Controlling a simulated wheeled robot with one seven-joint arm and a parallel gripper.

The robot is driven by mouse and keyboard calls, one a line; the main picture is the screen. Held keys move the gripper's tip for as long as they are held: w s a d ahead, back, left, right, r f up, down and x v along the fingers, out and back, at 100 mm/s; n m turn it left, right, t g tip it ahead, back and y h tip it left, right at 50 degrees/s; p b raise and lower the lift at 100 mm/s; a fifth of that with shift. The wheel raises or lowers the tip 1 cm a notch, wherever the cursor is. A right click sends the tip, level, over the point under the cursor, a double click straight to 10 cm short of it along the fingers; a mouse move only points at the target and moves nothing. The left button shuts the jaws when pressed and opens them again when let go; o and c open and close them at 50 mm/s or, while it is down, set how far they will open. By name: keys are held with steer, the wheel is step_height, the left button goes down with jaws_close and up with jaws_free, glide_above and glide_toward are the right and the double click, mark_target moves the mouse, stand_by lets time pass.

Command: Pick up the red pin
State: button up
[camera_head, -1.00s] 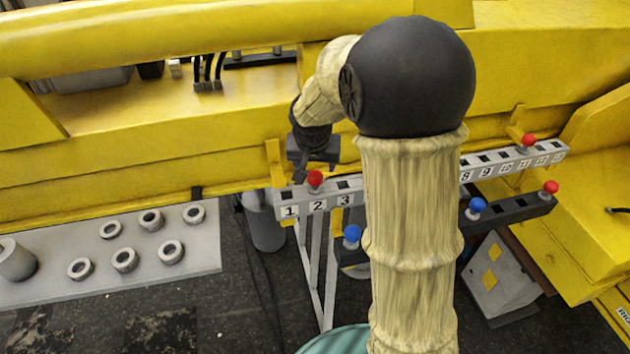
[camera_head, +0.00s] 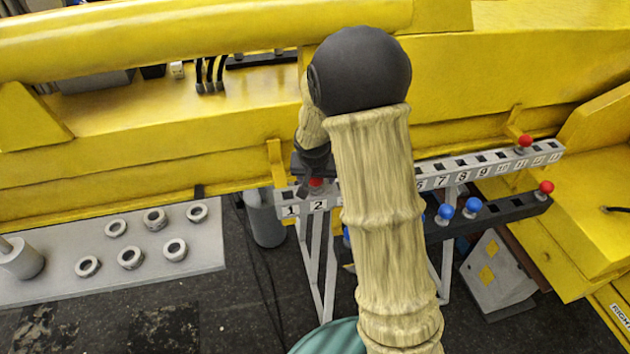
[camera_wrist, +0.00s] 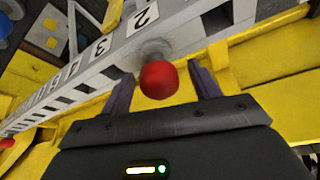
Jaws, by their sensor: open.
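A red pin (camera_head: 316,183) with a round head stands in the grey numbered rail (camera_head: 437,184) by the label 2. In the wrist view the red pin's head (camera_wrist: 159,80) lies between the two fingers of my gripper (camera_wrist: 160,88), which are apart with a gap on each side. My gripper (camera_head: 308,186) is at the left end of the rail in the head view, partly hidden by my arm. Two other red pins stand at the right, one on the rail (camera_head: 525,141) and one on the dark lower bar (camera_head: 546,187).
Blue pins (camera_head: 471,206) stand in the dark lower bar (camera_head: 505,205). A yellow boom structure (camera_head: 140,160) runs behind the rail. A grey plate (camera_head: 60,285) with several rings lies at the left.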

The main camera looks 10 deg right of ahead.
steer(key=shift+w+d+f, duration=0.1)
steer(key=shift+w+f, duration=0.25)
steer(key=shift+f, duration=0.3)
steer(key=shift+s, duration=0.1)
steer(key=shift+s+r, duration=0.1)
steer(key=c, duration=1.2)
step_height(320, 180, up, 10)
steer(key=shift+b, duration=1.25)
